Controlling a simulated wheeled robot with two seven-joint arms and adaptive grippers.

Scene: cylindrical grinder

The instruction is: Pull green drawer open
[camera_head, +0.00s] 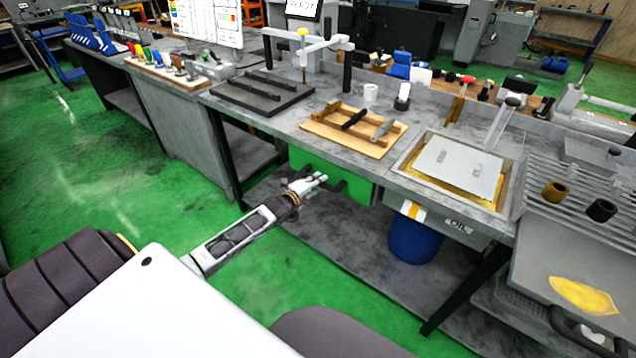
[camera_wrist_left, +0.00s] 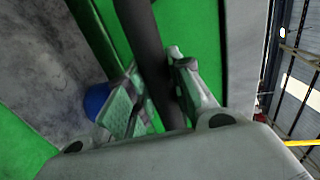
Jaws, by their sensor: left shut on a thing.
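The green drawer (camera_head: 307,160) hangs under the grey workbench top, and its green front fills much of the left wrist view (camera_wrist_left: 203,40). A dark bar handle (camera_wrist_left: 148,45) runs across that front. My left gripper (camera_head: 318,180) is at the drawer front, and in the left wrist view its two fingers (camera_wrist_left: 158,100) are on either side of the handle, shut on it. In the head view the gripper covers part of the handle. How far the drawer stands out from the bench cannot be told. My right gripper is not in view.
The workbench (camera_head: 285,122) carries a wooden tray (camera_head: 320,130) with tools and a grey plate in a framed tray (camera_head: 408,165). A blue bin (camera_head: 415,240) stands on the lower shelf, right of the drawer. The green floor left of the bench is clear.

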